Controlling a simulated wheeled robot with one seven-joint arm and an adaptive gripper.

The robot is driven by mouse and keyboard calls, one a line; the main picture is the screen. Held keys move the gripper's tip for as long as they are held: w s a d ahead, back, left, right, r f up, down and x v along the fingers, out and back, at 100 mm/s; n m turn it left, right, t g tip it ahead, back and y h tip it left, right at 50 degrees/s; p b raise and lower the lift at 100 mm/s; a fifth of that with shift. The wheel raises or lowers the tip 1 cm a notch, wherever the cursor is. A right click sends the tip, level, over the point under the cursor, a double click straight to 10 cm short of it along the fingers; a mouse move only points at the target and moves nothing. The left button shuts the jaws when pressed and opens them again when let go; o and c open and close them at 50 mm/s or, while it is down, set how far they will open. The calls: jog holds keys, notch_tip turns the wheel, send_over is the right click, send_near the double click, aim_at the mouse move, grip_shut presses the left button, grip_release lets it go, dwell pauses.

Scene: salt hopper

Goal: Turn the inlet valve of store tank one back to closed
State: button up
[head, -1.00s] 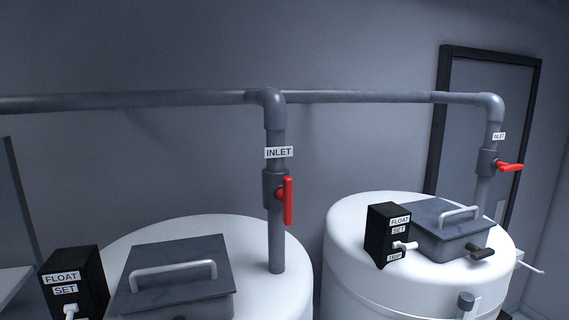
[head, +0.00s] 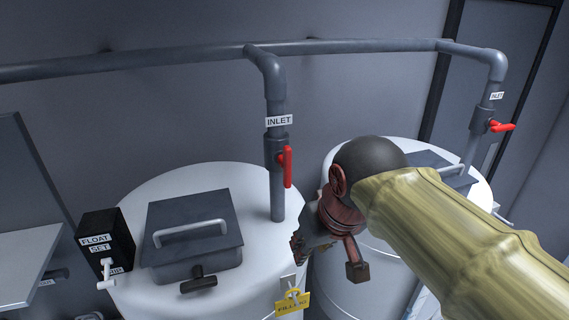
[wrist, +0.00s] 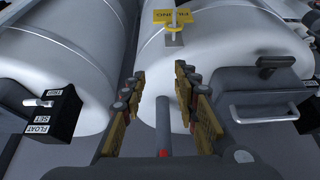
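The near white tank (head: 185,190) has a grey inlet pipe (head: 277,205) dropping into its top. Its valve's red handle (head: 286,167) points along the pipe, upright. No tank number is readable. My gripper (head: 303,245) is to the right of and below this handle, apart from it, partly hidden by my arm. In the wrist view, upside down, my gripper (wrist: 163,95) is open and empty. The pipe (wrist: 163,125) shows between the fingers, with a red bit of handle (wrist: 163,153) low in the picture. The far tank's red handle (head: 502,127) lies crosswise to its pipe.
A dark hatch with a pale grab bar (head: 195,228) and a black float box (head: 105,240) sit on the near tank. A yellow tag (head: 292,303) hangs at its front. An overhead pipe (head: 150,65) runs along the wall. The far tank (head: 335,285) stands close on the right.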

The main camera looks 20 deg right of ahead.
aim_at(289, 149)
jog(key=shift+g, duration=0.3)
jog(key=w+r, duration=0.4)
jog(key=r, duration=0.1)
jog(key=w+r+p, duration=0.1)
jog(key=w+r, duration=0.8)
jog(key=shift+r, duration=0.3)
jog(key=shift+w+p, duration=0.1)
jog(key=shift+p, duration=0.2)
jog(key=shift+w+f, duration=0.2)
jog(key=shift+f, duration=0.1)
jog(key=p+x, duration=0.1)
jog(key=x, duration=0.5)
jog(key=shift+f, duration=0.4)
jog(key=shift+w, duration=0.15)
jog(key=shift+c, duration=0.6)
grip_shut()
